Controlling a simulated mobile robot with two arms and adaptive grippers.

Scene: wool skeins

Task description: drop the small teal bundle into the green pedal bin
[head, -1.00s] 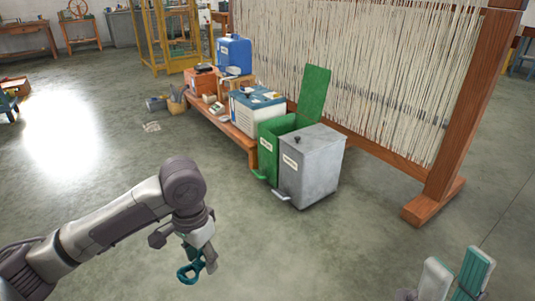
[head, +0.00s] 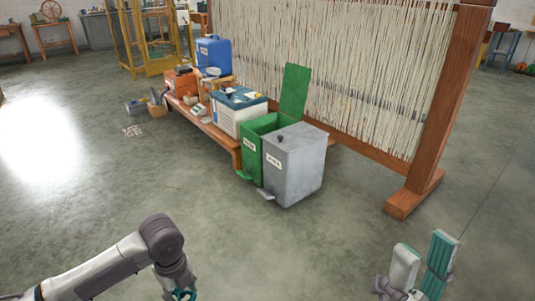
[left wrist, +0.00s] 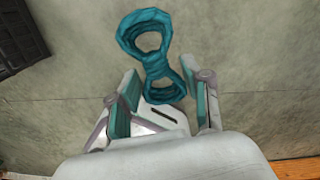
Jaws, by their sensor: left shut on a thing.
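The small teal bundle (left wrist: 151,67) is a twisted skein tied at its middle, with a loop on each side. My left gripper (left wrist: 165,92) is shut on its lower loop in the left wrist view; the upper loop sticks out past the fingers. In the head view the bundle (head: 184,294) barely shows at the bottom edge. The green pedal bin (head: 252,145) stands ahead, to the right of my left gripper and well apart from it, with its lid up. Its inside is mostly hidden. My right gripper (head: 421,268) is open and empty at the bottom right.
A grey lidded bin (head: 294,170) stands right against the green one, its lid shut. A low wooden bench (head: 222,140) with several boxes runs behind to the left. A large loom (head: 430,120) stands behind and right. The floor in front is clear.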

